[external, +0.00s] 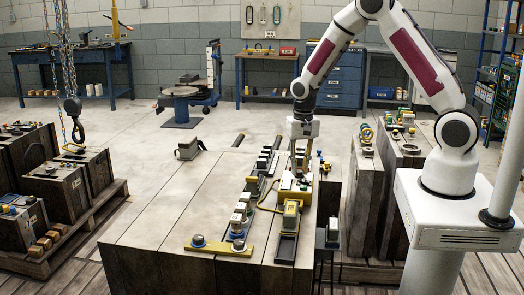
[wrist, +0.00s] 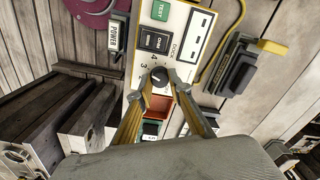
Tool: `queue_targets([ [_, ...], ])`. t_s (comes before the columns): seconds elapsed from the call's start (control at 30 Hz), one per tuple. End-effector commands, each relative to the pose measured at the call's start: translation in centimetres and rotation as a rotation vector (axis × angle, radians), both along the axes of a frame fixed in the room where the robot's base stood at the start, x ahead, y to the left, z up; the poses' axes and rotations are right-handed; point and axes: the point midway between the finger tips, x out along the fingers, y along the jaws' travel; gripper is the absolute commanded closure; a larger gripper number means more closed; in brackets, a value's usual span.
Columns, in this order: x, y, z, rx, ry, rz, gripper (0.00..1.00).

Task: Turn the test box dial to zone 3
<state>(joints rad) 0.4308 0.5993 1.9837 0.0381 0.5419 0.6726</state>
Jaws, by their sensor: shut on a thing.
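The test box is a pale panel (wrist: 180,45) in the wrist view, with a green TEST button (wrist: 160,10) and a dark switch. Its small black dial (wrist: 159,75) is between the fingertips of my gripper (wrist: 160,79), which is shut on it from both sides. Printed numbers, among them 3 and 4, show left of the dial. I cannot tell for sure which number the dial points to.
A yellow cable (wrist: 222,45) and a dark clamp-like block (wrist: 237,68) lie right of the box. Several connector blocks stand in rows on the bench (external: 160,205). Wooden moulds (external: 366,190) stand close to the bench's right. The bench's left part is mostly clear.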

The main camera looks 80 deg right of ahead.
Motion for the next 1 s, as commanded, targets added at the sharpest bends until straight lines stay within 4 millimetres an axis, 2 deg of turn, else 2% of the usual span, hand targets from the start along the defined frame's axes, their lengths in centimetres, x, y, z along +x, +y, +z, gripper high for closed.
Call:
queue_targets([
  [0.2, 0.0, 0.0, 0.0, 0.001, 0.000, 0.001, 1.00],
  [0.23, 0.0, 0.0, 0.0, 0.001, 0.000, 0.001, 0.76],
  [0.3, 0.0, 0.0, 0.0, 0.001, 0.000, 0.001, 0.64],
  [0.77, 0.0, 0.0, 0.3, 0.000, 0.000, 0.001, 0.64],
  [1.0, 0.0, -0.1, 1.8, -0.001, -0.001, 0.001, 0.64],
])
